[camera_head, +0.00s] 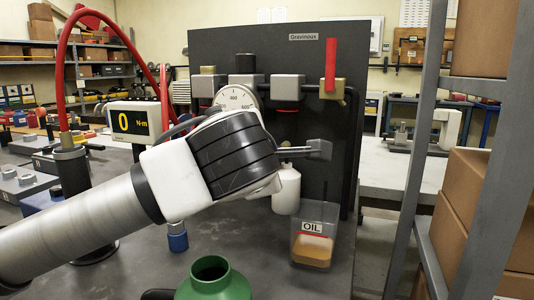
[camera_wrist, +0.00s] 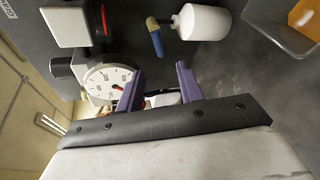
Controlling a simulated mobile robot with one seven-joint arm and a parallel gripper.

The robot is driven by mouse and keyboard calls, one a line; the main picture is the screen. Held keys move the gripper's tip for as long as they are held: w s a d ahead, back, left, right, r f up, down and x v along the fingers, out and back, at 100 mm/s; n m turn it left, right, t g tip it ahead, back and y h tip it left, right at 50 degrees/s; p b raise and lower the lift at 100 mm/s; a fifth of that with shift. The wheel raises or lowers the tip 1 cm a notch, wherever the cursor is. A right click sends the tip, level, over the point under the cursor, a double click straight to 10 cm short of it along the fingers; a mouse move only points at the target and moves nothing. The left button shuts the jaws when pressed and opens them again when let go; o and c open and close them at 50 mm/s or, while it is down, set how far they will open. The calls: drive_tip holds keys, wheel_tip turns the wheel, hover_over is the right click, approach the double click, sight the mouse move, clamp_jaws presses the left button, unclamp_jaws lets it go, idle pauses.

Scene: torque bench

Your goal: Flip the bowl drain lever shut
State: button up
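My gripper (camera_wrist: 160,70) shows in the wrist view with two purple fingers spread apart and nothing between them. A short piece with a yellowish end and a blue end, probably the bowl drain lever (camera_wrist: 156,40), sits just beyond the fingertips, apart from them. My wrist hides the probable lever and the fingertips there.
A round gauge (camera_wrist: 107,79) is left of the fingers; it also shows in the head view (camera_head: 238,99). A red handle (camera_head: 331,64) stands upright on a brass valve. An OIL container (camera_head: 313,240) and a green funnel-like vessel (camera_head: 213,280) are below.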

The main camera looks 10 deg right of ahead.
drive_tip(key=x, duration=1.1)
drive_tip(key=shift+p, duration=0.3)
